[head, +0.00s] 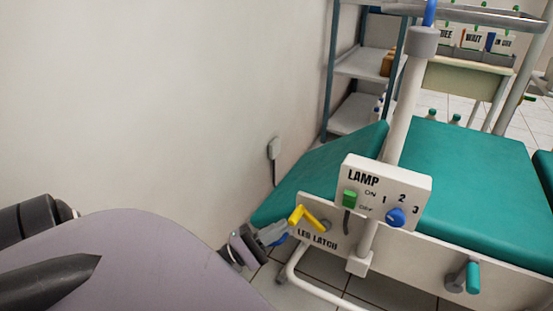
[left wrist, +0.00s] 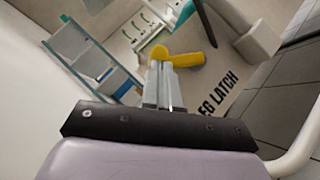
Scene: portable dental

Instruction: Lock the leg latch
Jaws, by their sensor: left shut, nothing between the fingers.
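The leg latch is a yellow bent handle (head: 304,217) on a white panel (head: 327,236) marked "LEG LATCH", at the lower middle of the head view. In the left wrist view the yellow handle (left wrist: 186,60) lies just past the fingertips, one arm pointing right. My left gripper (head: 277,235) is shut and empty, its tips close beside the handle's lower left side. The left wrist view shows its fingers (left wrist: 160,70) together, overlapping the handle's left end; I cannot tell whether they touch it. My right gripper is not in view.
A lamp box (head: 384,193) with a green switch and blue knob sits on a white pole right of the latch. Green padded chair sections (head: 470,185) lie behind. A teal crank handle (head: 472,277) is at lower right. A shelf rack (head: 358,65) stands by the wall.

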